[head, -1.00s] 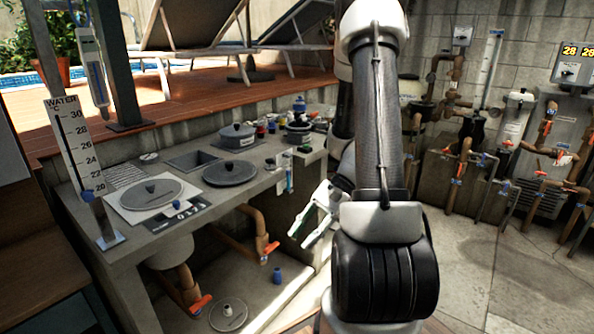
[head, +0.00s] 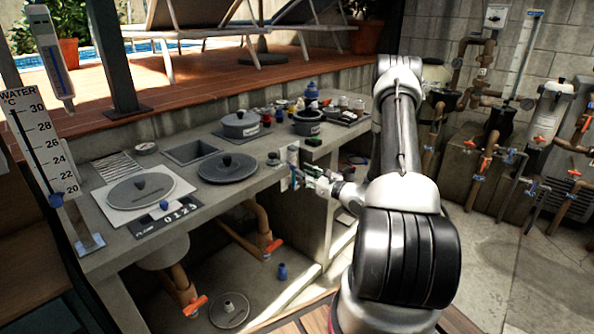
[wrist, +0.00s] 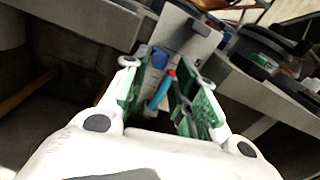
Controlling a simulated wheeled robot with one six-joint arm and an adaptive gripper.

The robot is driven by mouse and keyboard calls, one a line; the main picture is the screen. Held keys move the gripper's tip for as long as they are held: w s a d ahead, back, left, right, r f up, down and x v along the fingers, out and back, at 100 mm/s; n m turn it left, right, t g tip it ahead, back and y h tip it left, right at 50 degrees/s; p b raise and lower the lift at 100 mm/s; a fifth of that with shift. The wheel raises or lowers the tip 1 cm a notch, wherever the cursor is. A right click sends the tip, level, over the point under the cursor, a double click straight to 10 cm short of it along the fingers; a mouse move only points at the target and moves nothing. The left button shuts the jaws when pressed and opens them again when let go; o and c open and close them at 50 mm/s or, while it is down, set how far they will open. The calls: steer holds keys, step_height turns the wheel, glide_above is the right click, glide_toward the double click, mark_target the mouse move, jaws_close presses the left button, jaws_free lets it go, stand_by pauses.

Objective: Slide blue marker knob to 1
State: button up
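A small blue knob (head: 165,205) stands by the 0 end of the dark plate marked FLAME 0123 (head: 158,228), on the counter's front left. My gripper (head: 304,175) is well right of that plate, in front of the counter's edge by a pale upright panel (head: 291,160). In the wrist view my gripper (wrist: 163,88) has its green-padded fingers apart. Between them in that view show a blue knob-like part (wrist: 159,58) and a blue stick with a red end (wrist: 162,90). I cannot tell whether the fingers touch either.
A pan lid (head: 227,168) and a grey pot (head: 240,125) stand on the counter. A water scale (head: 42,140) with a blue marker (head: 56,200) stands at the left. Pipes with orange handles (head: 273,246) run under the counter. Open floor lies to the right.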

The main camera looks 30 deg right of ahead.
steer(key=shift+x, duration=2.4)
steer(key=shift+s, duration=0.1)
jaws_close()
steer(key=shift+f, duration=0.15)
